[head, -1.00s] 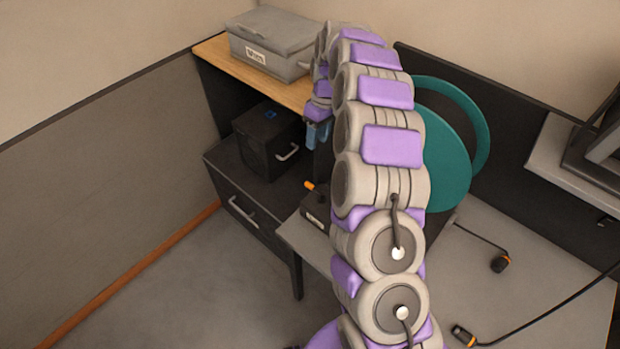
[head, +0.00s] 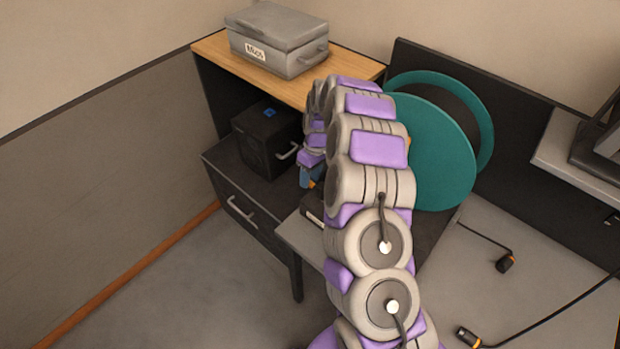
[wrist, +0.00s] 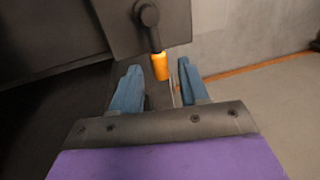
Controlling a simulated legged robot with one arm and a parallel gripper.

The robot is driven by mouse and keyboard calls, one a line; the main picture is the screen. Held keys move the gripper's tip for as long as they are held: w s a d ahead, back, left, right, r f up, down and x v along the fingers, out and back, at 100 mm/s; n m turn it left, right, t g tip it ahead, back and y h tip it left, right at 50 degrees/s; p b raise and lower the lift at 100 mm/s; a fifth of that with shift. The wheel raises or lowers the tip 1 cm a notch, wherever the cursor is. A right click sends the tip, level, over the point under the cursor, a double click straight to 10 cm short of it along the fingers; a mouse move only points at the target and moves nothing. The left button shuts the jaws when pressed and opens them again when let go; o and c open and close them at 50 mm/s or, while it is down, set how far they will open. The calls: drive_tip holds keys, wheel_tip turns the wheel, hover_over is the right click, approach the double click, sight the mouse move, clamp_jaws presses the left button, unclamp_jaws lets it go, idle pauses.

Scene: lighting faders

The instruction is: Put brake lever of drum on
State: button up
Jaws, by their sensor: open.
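The cable drum (head: 432,150) has teal flanges and stands behind my arm, which hides part of it. Its brake lever (wrist: 160,66) has an orange grip on a short dark arm, hanging from a round pivot on a dark block (wrist: 122,28) in the wrist view. My gripper (wrist: 158,70) is open, with a blue finger on either side of the orange grip in that picture. I cannot tell whether the grip is between the fingers or just beyond them. In the head view my gripper (head: 306,178) is low beside the drum, and my arm hides most of the lever.
A black box with a handle (head: 264,140) stands on the dark cabinet (head: 236,190) to the left. A grey case (head: 275,45) sits on the wooden shelf above. Cable connectors (head: 505,262) lie on the grey desk at right.

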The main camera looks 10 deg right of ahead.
drive_tip(key=shift+f, duration=0.3)
drive_tip(key=shift+c, duration=0.3)
clamp_jaws()
